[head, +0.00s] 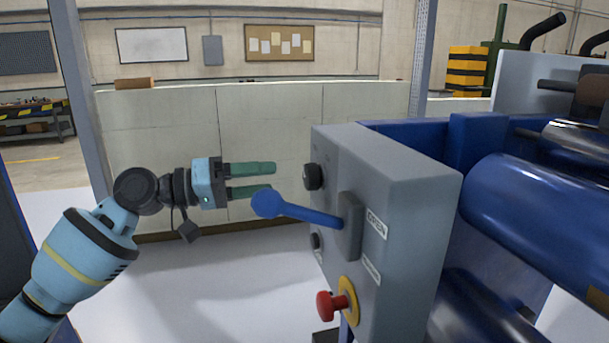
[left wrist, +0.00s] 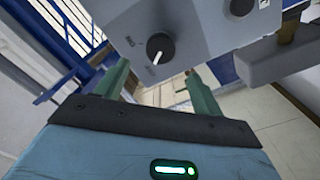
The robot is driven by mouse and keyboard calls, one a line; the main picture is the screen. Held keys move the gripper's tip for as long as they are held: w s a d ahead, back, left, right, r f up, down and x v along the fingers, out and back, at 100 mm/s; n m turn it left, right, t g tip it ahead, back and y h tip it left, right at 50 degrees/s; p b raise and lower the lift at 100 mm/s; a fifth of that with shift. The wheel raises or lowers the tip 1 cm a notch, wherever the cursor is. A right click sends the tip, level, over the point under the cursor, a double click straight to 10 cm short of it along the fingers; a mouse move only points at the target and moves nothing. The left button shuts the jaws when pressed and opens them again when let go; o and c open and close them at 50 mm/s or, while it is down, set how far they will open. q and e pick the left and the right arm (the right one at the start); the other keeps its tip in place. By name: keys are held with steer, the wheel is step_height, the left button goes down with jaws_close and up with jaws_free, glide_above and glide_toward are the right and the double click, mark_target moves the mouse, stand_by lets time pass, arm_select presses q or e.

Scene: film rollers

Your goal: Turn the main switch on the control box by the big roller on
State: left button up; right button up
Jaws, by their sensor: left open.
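The grey control box (head: 400,190) stands beside the big blue roller (head: 540,215). A round black knob (head: 313,177) sits high on its left-hand face. The knob also shows in the left wrist view (left wrist: 161,46), with a white pointer line toward the lower left of that picture. Which control is the main switch is not readable. My left gripper (head: 273,179) is open and empty, its green fingers pointing at the knob from the left, a short gap away. In the left wrist view the knob appears beyond and between the fingers (left wrist: 160,82). My right gripper is out of view.
A lever with a blue ball handle (head: 267,203) sticks out just below the fingers and overlaps the lower fingertip in the head view. A low pale wall (head: 160,150) stands behind my gripper.

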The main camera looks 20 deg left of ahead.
mark_target(304, 176)
arm_select(q)
steer(key=p+x, duration=0.1)
steer(key=x, duration=0.5)
steer(key=shift+w+d+r, duration=0.15)
steer(key=shift+d, duration=0.05)
steer(key=shift+w+d+f+p, duration=0.2)
steer(key=shift+w+d+p, duration=0.1)
steer(key=shift+w+d, duration=0.15)
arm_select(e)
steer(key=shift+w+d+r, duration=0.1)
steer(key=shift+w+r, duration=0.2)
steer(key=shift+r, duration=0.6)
arm_select(q)
steer(key=c, duration=1)
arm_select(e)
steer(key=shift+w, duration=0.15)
